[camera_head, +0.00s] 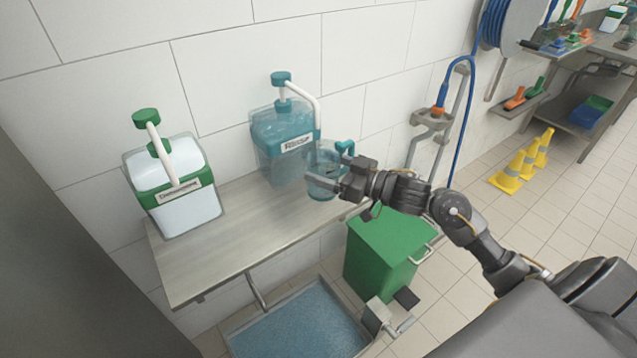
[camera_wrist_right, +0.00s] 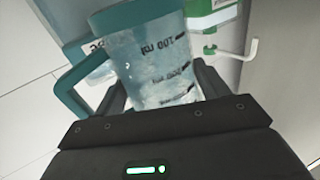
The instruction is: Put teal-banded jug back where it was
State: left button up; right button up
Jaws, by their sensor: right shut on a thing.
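The teal-banded jug (camera_head: 324,172) is clear with a teal rim and handle, and it is at the right end of the shelf (camera_head: 237,238), below the spout of the teal dispenser (camera_head: 283,140). My right gripper (camera_head: 345,180) reaches in from the right and is shut on the jug. In the right wrist view the jug (camera_wrist_right: 150,55) stands between the fingers, with black volume marks and its teal handle at left. I cannot tell whether its base touches the shelf. My left gripper is not in view.
A green-labelled white dispenser (camera_head: 175,185) stands on the shelf's left part. A green bin (camera_head: 380,250) and a blue-floored basin (camera_head: 300,325) are below. A blue hose reel (camera_head: 510,20) and yellow cones (camera_head: 522,160) are at right. The shelf front is clear.

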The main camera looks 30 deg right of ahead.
jog(key=w+f, duration=0.2)
jog(key=f, duration=0.1)
jog(key=w+d+f, duration=0.1)
jog(key=w+f, duration=0.1)
jog(key=f, duration=0.1)
jog(key=w+f, duration=0.2)
jog(key=f, duration=0.1)
jog(key=shift+w+d+f, duration=0.3)
jog(key=shift+d, duration=0.05)
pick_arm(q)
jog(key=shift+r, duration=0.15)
pick_arm(e)
jog(key=shift+f, duration=0.1)
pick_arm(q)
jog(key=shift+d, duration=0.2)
pick_arm(e)
jog(key=shift+f, duration=0.2)
jog(key=o, duration=1)
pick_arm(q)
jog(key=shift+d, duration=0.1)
pick_arm(e)
jog(key=shift+o, duration=0.2)
jog(key=shift+r, duration=0.1)
